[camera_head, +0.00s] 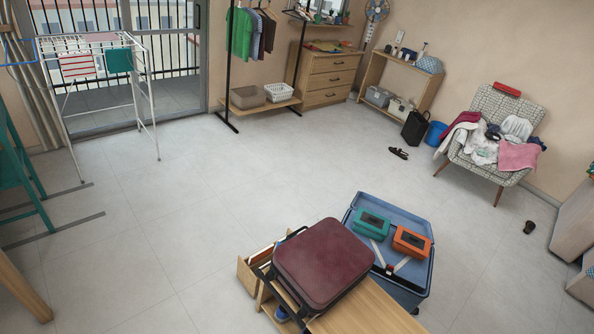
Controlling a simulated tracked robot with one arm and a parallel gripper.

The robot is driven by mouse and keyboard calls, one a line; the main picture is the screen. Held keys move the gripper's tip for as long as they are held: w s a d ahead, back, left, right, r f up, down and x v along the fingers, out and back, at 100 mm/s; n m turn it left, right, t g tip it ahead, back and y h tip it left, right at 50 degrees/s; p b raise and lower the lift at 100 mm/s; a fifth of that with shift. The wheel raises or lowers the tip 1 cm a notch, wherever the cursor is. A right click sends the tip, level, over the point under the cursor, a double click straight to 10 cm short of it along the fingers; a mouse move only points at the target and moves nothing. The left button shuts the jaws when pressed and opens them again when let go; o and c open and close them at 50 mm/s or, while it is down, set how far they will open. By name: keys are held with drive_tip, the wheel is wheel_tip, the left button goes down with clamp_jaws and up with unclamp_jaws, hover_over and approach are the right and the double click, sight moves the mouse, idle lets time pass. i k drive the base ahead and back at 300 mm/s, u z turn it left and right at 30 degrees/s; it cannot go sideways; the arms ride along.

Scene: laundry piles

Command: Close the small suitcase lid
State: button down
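A dark red suitcase (323,262) lies on a light wooden bench (372,312) at the bottom middle. Its flat top faces up and looks shut, with a dark edge around it; I cannot tell if a gap is left at its far side. Just right of and behind it, a larger blue suitcase (424,283) stands open. A teal box (371,224) and an orange box (412,241) lie in the blue suitcase, with pale straps beside them. My gripper is not in view.
A drying rack (100,62) stands at the left, and a clothes rail (232,70) and dresser (327,75) at the back. A chair piled with laundry (490,135) is at the right. Dark shoes (398,153) lie on the floor. The middle floor is clear.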

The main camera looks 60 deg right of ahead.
sight(321, 262)
drive_tip(key=z, duration=0.3)
drive_tip(key=i, duration=1.2)
drive_tip(key=z, duration=1.15)
drive_tip(key=i, duration=0.85)
drive_tip(key=z, duration=0.65)
drive_tip(key=k, duration=0.7)
drive_tip(key=z, duration=0.2)
drive_tip(key=i, duration=0.7)
drive_tip(key=u, duration=0.1)
